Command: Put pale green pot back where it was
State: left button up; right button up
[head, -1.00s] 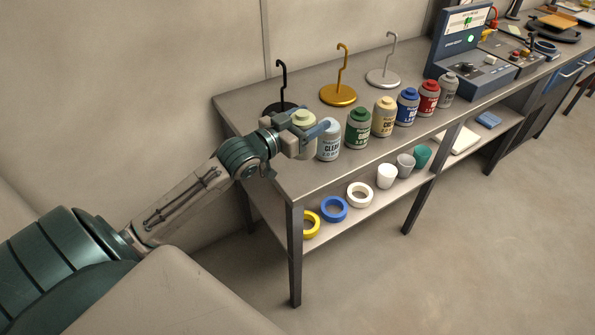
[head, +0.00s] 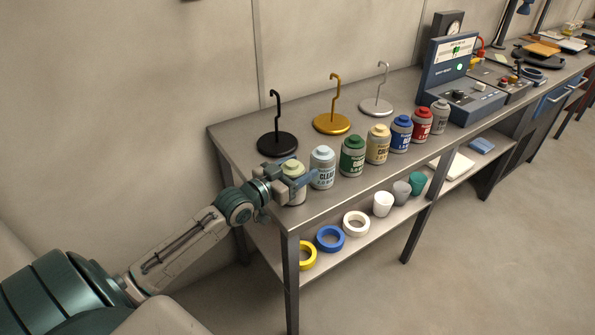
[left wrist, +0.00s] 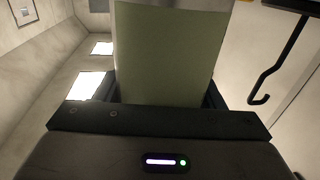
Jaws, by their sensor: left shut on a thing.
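The pale green pot (head: 292,170) is at the near left end of the row of pots on the bench top (head: 330,206). My left gripper (head: 297,180) is shut on it, with fingers on both sides. In the left wrist view the pot (left wrist: 170,55) fills the middle between the fingers. It looks upright in the head view. Its lower part is partly hidden by the gripper, and I cannot tell whether it touches the bench top. The white-labelled "CLEAR" pot (head: 322,168) stands just right of it. My right gripper is not in view.
Green (head: 352,157), yellow (head: 377,145), blue (head: 400,134), red (head: 421,125) and grey (head: 440,117) pots continue the row. Black (head: 277,144), gold (head: 331,123) and silver (head: 376,106) hook stands are behind. Tape rolls (head: 330,239) and cups (head: 383,204) sit on the lower shelf.

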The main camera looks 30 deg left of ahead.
pick_arm(q)
jog(key=shift+r, duration=0.1)
jog(key=o, duration=0.9)
jog(key=shift+f, duration=0.25)
jog(key=o, duration=0.4)
jog(key=shift+r, duration=0.1)
